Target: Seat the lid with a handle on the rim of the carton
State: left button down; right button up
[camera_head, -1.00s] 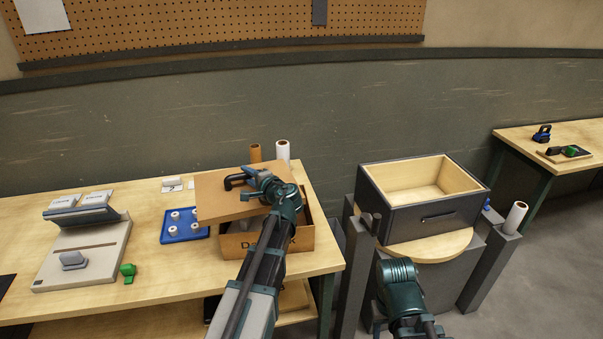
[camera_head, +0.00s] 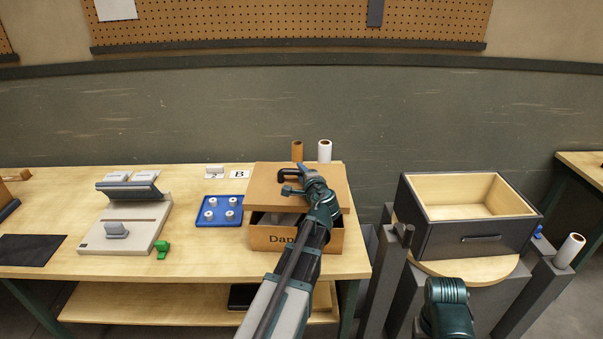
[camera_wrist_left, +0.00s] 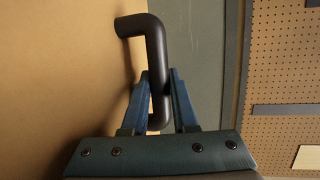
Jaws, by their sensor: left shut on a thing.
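The lid (camera_head: 327,190) is a flat tan board with a black bar handle (camera_head: 287,175). In the head view it lies over the carton (camera_head: 328,238), a brown box with printed letters on its front, and looks a little above the rim. A dark gap shows below the lid's front edge, so I cannot tell whether it touches at the back. My left gripper (camera_head: 297,184) is shut on the handle; the left wrist view shows the handle (camera_wrist_left: 156,65) between the two fingers (camera_wrist_left: 158,100). My right arm shows at the bottom right, its fingers out of view.
A blue tray (camera_head: 219,218) with several white pieces lies left of the carton. Two rolls, orange (camera_head: 297,150) and white (camera_head: 324,151), stand behind it. A grey fixture (camera_head: 128,228) and green piece (camera_head: 162,247) are further left. A dark open drawer box (camera_head: 477,239) stands right.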

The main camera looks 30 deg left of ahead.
pick_arm(q)
notch_tip(320, 180, down, 6)
jog(key=b, duration=0.6)
jog(key=shift+r, duration=0.1)
jog(key=shift+f+b, duration=1.35)
jog(key=shift+f, duration=0.1)
dwell(1.2)
jog(key=c, duration=0.6)
grip_release()
jog(key=shift+s+d, duration=0.1)
jog(key=p+v, duration=0.2)
jog(key=v, duration=1.1)
jog(key=shift+s+d+p, duration=0.2)
jog(key=shift+s+p, duration=0.05)
jog(key=shift+p, duration=0.05)
